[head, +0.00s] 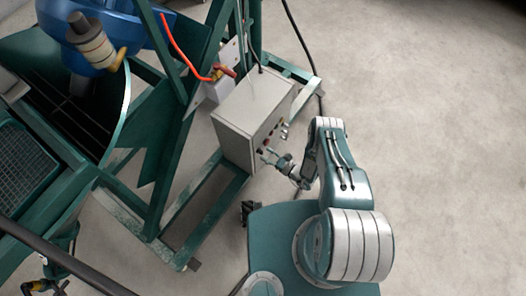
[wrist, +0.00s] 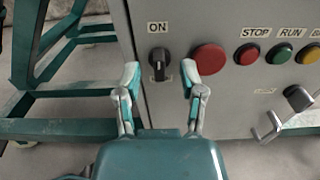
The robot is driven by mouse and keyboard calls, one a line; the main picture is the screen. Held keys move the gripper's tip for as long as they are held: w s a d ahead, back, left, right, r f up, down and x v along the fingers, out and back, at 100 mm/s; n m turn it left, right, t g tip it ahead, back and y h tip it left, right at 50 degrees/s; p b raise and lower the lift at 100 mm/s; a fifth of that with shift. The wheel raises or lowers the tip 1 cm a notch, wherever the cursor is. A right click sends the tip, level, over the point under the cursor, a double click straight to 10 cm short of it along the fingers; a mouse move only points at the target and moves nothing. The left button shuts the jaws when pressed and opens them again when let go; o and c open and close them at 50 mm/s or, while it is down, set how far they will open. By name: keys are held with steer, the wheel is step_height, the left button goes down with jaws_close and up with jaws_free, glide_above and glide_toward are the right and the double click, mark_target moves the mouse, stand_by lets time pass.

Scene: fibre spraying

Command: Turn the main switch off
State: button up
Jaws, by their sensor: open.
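The main switch, a black rotary knob (wrist: 159,60), sits at the left of the control box's front panel under an "ON" label. Its grip stands upright, in line with that label. My gripper (wrist: 160,74) is open and empty in the wrist view. One fingertip is left of the knob and the other is right of it, near the large red button. I cannot tell how far the fingertips are from the panel. In the head view my gripper (head: 268,158) is at the front of the grey control box (head: 250,104); the knob is not clear there.
A large red button (wrist: 208,58) is just right of the knob. Further right are a red STOP button (wrist: 247,54), a green RUN button (wrist: 279,53) and a metal latch (wrist: 275,126). A green steel frame (head: 205,205) stands left of the box. Floor at right is clear.

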mark_target(260, 152)
steer(key=shift+x, duration=1.25)
jaws_close()
